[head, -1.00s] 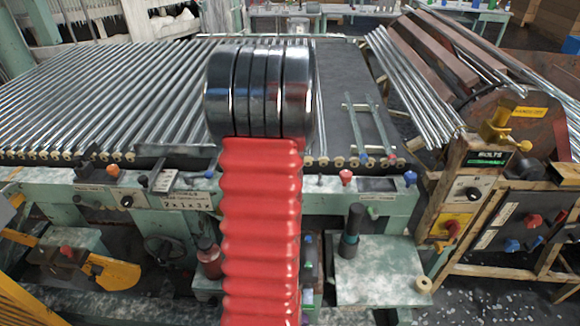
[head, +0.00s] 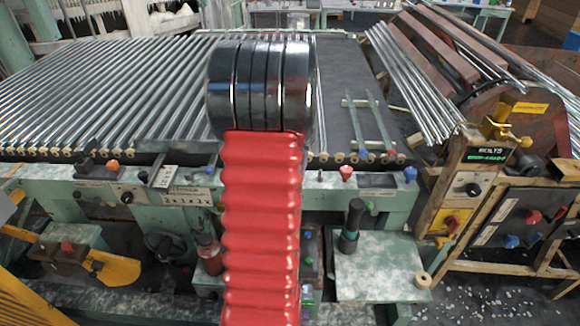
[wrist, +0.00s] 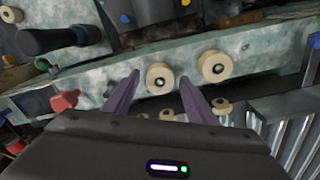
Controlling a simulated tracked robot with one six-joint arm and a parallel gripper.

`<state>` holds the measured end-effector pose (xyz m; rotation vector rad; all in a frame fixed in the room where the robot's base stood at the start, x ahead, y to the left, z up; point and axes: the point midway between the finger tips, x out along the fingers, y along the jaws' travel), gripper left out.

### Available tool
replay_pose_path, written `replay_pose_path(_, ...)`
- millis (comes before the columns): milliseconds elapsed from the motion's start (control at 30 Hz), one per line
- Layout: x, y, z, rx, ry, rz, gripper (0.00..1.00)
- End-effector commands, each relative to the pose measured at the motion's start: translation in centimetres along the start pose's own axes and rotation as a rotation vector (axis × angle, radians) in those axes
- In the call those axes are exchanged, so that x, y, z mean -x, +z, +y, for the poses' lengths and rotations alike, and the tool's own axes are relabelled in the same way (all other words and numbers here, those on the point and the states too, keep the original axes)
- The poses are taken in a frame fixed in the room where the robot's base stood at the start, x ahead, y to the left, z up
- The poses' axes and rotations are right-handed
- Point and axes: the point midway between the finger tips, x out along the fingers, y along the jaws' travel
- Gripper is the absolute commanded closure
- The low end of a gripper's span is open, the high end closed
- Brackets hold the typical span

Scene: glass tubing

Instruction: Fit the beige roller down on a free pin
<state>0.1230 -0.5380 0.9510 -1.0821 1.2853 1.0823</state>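In the wrist view my gripper (wrist: 160,78) is open, with two purple fingers. A beige roller (wrist: 159,83) shows between the fingertips, with a gap on each side; I cannot tell its depth relative to them. A second beige roller (wrist: 214,66) is just right of the fingers. Both have bright centres and show against a worn pale-green surface. In the head view a beige roller (head: 423,280) is at the right front corner of a pale-green plate (head: 385,265). Several more rollers line the table's front edge (head: 353,158). My gripper is hidden there. I cannot pick out a bare pin.
Long tubes (head: 110,100) cover the left of the table; its right part is dark and mostly bare. A dark cylinder (head: 352,225) stands on the green plate. A control box (head: 470,190) stands at right. A dark handle (wrist: 60,40) and red knob (wrist: 65,101) show left in the wrist view.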

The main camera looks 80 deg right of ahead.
Motion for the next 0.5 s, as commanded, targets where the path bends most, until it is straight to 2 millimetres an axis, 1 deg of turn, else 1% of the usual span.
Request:
replay_pose_path(333, 0.1, 0.0, 0.0, 0.000, 0.000, 0.000, 0.44)
replay_pose_path(500, 1.2, 0.0, 0.0, 0.000, -0.001, 0.002, 0.44)
